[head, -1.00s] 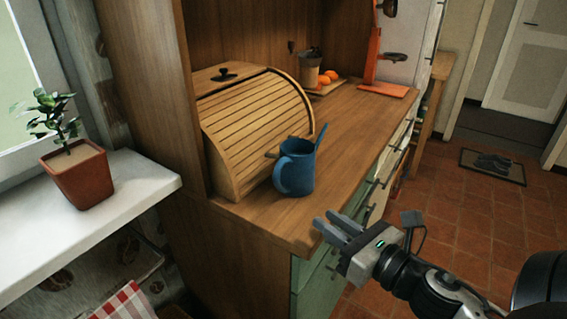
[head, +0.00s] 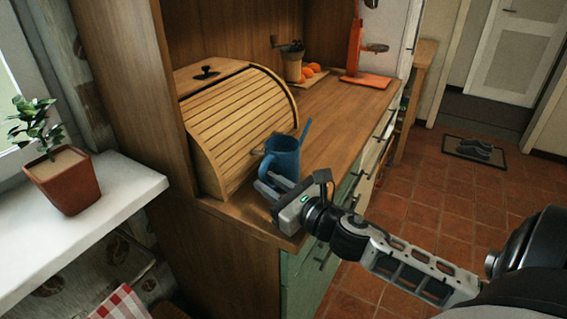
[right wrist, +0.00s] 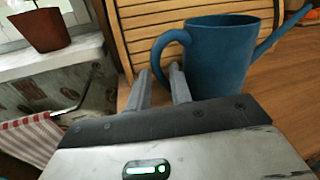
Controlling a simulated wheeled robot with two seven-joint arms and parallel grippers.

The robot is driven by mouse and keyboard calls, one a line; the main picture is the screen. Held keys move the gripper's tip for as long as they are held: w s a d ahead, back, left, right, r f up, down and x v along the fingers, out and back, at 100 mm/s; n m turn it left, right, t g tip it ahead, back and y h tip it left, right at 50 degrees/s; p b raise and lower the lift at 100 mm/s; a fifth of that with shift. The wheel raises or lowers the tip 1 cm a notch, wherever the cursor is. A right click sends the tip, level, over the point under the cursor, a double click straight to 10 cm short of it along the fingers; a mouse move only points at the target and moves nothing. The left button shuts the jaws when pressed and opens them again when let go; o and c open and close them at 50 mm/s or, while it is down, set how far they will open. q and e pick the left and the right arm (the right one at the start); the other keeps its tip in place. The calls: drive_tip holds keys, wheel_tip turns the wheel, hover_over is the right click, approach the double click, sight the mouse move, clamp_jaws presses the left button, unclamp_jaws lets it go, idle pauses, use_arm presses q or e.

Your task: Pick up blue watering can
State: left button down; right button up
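The blue watering can (head: 283,158) stands upright on the wooden counter, in front of the roll-top bread box. Its spout points up to the right and its handle is on the left. My right gripper (head: 265,182) is at the counter's front end, beside the lower handle side of the can. In the right wrist view the two fingers (right wrist: 161,78) are apart with a gap between them, pointing toward the can's handle (right wrist: 160,50). The right finger overlaps part of the handle in that view; I cannot tell whether they touch. My left gripper is out of view.
The bread box (head: 235,120) stands close behind and left of the can. Oranges (head: 309,70) and an orange-red stand (head: 355,60) are farther back. A potted plant (head: 62,178) sits on the white sill at left. The counter right of the can is clear.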

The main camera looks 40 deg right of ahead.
drive_tip(key=w, duration=0.4)
drive_tip(key=shift+a, duration=0.35)
clamp_jaws()
drive_tip(key=shift+r+p, duration=0.1)
drive_tip(key=shift+p, duration=0.2)
